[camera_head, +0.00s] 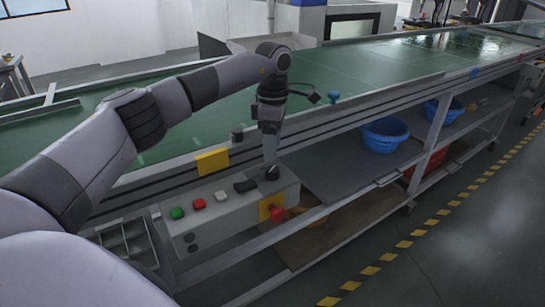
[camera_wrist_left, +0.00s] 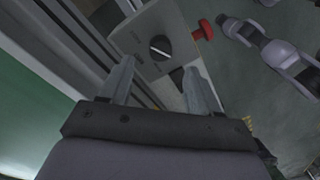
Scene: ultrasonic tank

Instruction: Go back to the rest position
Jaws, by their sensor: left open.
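My left gripper (camera_head: 270,150) hangs down over the right end of the grey control box (camera_head: 221,222) on the conveyor's front rail. In the left wrist view the left gripper (camera_wrist_left: 158,72) has its two fingers apart with nothing between the tips. A black rotary knob (camera_wrist_left: 160,47) on the box face (camera_wrist_left: 140,38) shows just beyond the fingertips; I cannot tell whether they touch it. In the head view the knob (camera_head: 272,174) is partly covered by the gripper. A red emergency stop (camera_head: 277,212) sits on the box's front; it also shows in the wrist view (camera_wrist_left: 203,30). My right gripper is not in view.
The green conveyor (camera_head: 370,62) runs behind the box. The box carries a green button (camera_head: 177,213), a red button (camera_head: 199,204) and a black switch (camera_head: 245,185). A metal divided tray (camera_head: 127,240) is at left. Blue baskets (camera_head: 384,135) stand on the lower shelf. Floor at right is clear.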

